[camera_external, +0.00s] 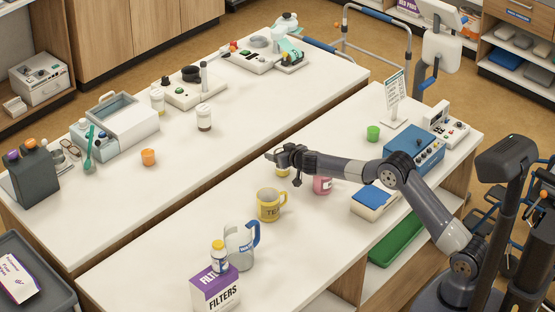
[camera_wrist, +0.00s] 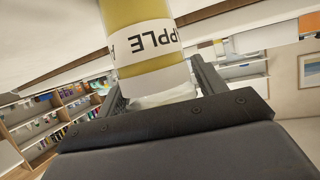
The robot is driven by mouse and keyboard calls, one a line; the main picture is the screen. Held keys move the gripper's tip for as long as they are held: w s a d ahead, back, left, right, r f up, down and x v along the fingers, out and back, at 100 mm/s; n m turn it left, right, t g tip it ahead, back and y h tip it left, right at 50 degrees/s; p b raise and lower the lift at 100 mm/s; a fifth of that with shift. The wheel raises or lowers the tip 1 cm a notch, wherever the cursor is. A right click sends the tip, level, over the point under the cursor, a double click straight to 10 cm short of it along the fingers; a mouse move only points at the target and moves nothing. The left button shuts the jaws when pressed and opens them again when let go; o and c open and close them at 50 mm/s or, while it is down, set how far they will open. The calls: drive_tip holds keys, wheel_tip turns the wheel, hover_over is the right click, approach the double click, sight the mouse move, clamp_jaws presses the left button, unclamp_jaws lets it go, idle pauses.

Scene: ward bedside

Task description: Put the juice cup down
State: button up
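The juice cup (camera_wrist: 145,45) is yellow with a white label reading "APPLE", upside down in the wrist view. It stands between the two fingers of my gripper (camera_wrist: 160,88), which are closed around its clear end. In the external view, my gripper (camera_external: 283,158) is over the front counter (camera_external: 325,235), with the yellow cup (camera_external: 283,171) partly hidden beneath it. The cup is low over the counter; I cannot tell whether its base touches the surface.
A yellow mug (camera_external: 269,206) stands just in front, and a pink container (camera_external: 322,185) is close on the right. The counter left of the mug is clear.

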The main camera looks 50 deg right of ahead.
drive_tip(key=shift+o, duration=1.2)
drive_tip(key=shift+r+p, duration=0.25)
drive_tip(key=shift+p, duration=0.05)
drive_tip(key=shift+s+f+b, duration=0.15)
drive_tip(key=shift+s+b, duration=0.05)
drive_tip(key=shift+b, duration=0.2)
drive_tip(key=b+v, duration=0.5)
drive_tip(key=v, duration=0.6)
drive_tip(key=shift+s+a+r+b, duration=0.15)
drive_tip(key=shift+s+r+b, duration=0.1)
drive_tip(key=shift+b, duration=0.1)
